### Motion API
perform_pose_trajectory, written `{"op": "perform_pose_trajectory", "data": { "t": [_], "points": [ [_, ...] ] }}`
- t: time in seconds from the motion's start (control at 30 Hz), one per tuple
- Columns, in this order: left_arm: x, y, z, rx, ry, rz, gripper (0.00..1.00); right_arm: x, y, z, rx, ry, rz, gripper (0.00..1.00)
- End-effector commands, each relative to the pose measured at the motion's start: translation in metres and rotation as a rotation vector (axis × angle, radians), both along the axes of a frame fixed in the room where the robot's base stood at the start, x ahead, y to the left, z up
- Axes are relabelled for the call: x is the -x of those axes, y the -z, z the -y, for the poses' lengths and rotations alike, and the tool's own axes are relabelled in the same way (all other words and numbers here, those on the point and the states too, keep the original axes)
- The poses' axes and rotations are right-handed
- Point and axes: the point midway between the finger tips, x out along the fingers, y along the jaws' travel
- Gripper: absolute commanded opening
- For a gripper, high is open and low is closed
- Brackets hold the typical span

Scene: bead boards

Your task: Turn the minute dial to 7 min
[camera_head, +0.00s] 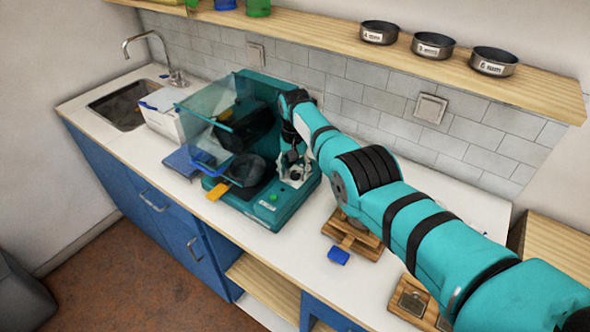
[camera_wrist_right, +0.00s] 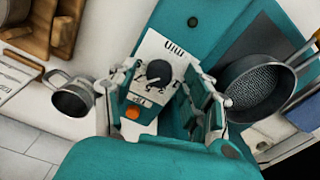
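The minute dial (camera_wrist_right: 159,73) is a black knob on a white panel marked "min" in the right wrist view. The panel appears upside down there, and I cannot read the dial's setting. It belongs to a teal machine (camera_head: 247,208) with a raised clear lid (camera_head: 212,120) on the counter. My right gripper (camera_wrist_right: 158,80) is open, with its fingers apart on either side of the dial; contact is not clear. In the head view my right gripper (camera_head: 296,172) is at the machine's right side and hides the dial. My left gripper is not in view.
An orange button (camera_wrist_right: 133,112) is beside the dial. A dark mesh-bottomed pan (camera_wrist_right: 258,86) and a metal cup (camera_wrist_right: 72,98) flank the panel. Wooden boards (camera_head: 345,244) and a blue piece (camera_head: 338,257) lie right of the machine. A shelf (camera_head: 330,42) with tins hangs above.

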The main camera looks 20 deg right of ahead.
Motion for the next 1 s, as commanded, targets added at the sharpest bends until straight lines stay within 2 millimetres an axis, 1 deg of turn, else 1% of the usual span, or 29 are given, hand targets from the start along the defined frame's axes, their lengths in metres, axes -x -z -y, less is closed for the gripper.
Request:
{"op": "perform_pose_trajectory", "data": {
  "t": [0.17, 0.27, 0.37, 0.43, 0.5, 0.7, 0.83, 0.9, 1.0],
  "points": [
    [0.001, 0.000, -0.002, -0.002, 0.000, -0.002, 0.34, 0.000, -0.001, 0.000, 0.000, 0.000, 0.000, 0.51],
    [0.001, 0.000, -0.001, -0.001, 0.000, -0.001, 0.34, -0.001, -0.006, 0.000, 0.000, 0.000, 0.001, 0.51],
    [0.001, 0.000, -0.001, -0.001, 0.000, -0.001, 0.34, 0.000, -0.017, 0.000, 0.000, 0.000, 0.003, 0.51],
    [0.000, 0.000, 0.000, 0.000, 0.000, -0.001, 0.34, 0.000, -0.027, 0.000, 0.000, 0.000, 0.004, 0.51],
    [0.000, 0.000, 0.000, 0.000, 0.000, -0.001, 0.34, -0.001, -0.046, 0.000, 0.000, 0.000, 0.005, 0.51],
    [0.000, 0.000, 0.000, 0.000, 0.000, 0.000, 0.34, -0.001, -0.089, 0.000, 0.000, 0.000, 0.002, 0.51],
    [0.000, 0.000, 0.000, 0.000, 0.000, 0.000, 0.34, 0.000, -0.107, 0.000, 0.000, 0.000, 0.002, 0.51],
    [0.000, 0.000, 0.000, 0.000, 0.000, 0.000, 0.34, 0.000, -0.114, 0.000, 0.001, 0.000, 0.001, 0.51],
    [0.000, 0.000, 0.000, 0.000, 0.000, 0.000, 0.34, 0.000, -0.119, 0.000, 0.001, 0.000, -0.001, 0.51]
  ]
}}
